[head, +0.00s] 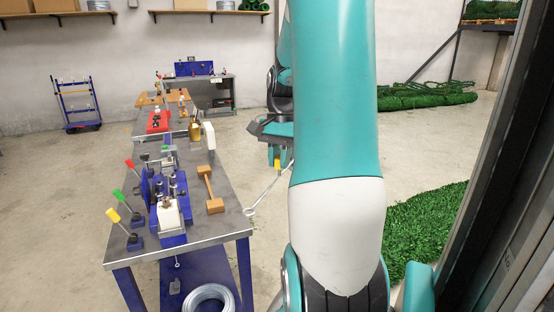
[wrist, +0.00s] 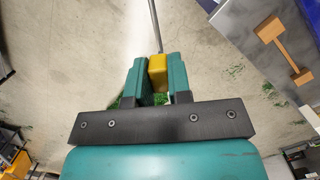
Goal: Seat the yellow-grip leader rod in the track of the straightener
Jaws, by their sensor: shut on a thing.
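My gripper (wrist: 157,66) is shut on the yellow grip (wrist: 157,70) of the leader rod (wrist: 154,26), with a teal finger on each side. The rod points away from the fingers in the wrist view. In the head view the yellow grip (head: 277,165) shows left of my arm, and the thin grey rod (head: 264,193) slants down-left to a ring end near the bench's right edge. The rod appears clear of the straightener. The straightener (head: 168,207), blue with a pale block, stands on the near bench. Its track is too small to make out.
The grey bench (head: 232,217) carries a wooden stand (head: 209,190) right of the straightener and levers with yellow (head: 113,216), green and red knobs at left. A wire coil (head: 208,298) lies below. Open floor lies right of the bench; green matting (head: 425,220) is farther right.

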